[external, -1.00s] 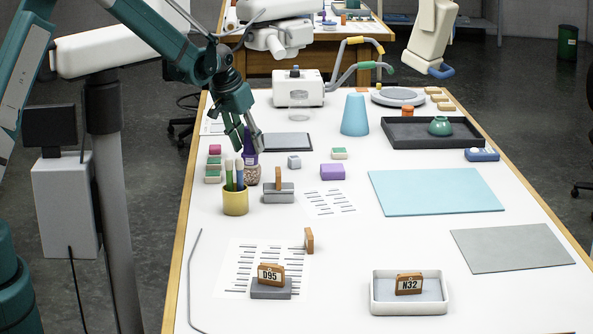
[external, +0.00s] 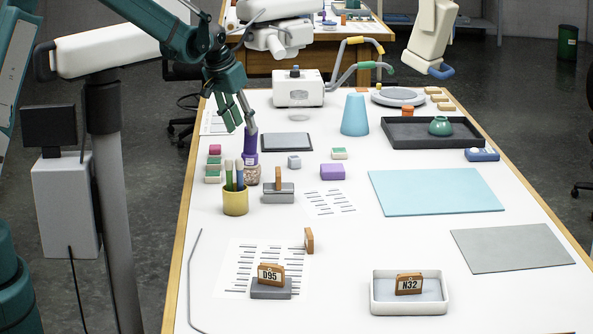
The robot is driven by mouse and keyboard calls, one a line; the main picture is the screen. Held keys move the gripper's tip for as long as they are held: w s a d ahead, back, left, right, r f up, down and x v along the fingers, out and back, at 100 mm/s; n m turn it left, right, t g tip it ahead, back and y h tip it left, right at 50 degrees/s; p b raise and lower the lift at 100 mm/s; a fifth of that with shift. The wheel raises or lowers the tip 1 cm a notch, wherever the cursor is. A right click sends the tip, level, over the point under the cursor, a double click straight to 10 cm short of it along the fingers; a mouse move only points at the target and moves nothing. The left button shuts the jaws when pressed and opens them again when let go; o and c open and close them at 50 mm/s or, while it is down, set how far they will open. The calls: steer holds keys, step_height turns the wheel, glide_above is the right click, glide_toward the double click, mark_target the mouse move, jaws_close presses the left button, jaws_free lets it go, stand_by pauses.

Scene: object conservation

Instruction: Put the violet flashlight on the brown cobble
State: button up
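The violet flashlight (external: 250,143) stands upright behind the yellow cup. The brown cobble (external: 253,175), speckled and partly hidden by the cup, is directly below it. The flashlight's lower end appears to rest on the cobble, though the contact is too small to see clearly. My gripper (external: 241,124) is just above and left of the flashlight's top, with its fingers apart. It appears empty.
A yellow cup (external: 235,203) with brushes stands in front of the cobble. A grey block with a wooden piece (external: 278,190) is to the right, and small stacked blocks (external: 213,170) are to the left. A dark flat pad (external: 286,142) lies behind. The blue mat (external: 435,191) is bare.

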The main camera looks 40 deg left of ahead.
steer(key=shift+v, duration=2.65)
steer(key=shift+s, duration=0.1)
steer(key=s+d+r, duration=0.1)
steer(key=s+r, duration=0.3)
steer(key=s, duration=0.5)
steer(key=s+d+r+t, duration=0.1)
steer(key=s+r, duration=0.3)
steer(key=s, duration=0.5)
steer(key=s+d+r, duration=0.1)
steer(key=s+r, duration=0.3)
steer(key=s, duration=0.5)
steer(key=s+d+f+t, duration=0.1)
steer(key=s+f, duration=0.1)
steer(key=s, duration=0.9)
steer(key=s+d+f, duration=0.1)
steer(key=s+f, duration=0.2)
steer(key=s, duration=0.8)
steer(key=shift+s+t, duration=0.35)
steer(key=shift+t, duration=0.05)
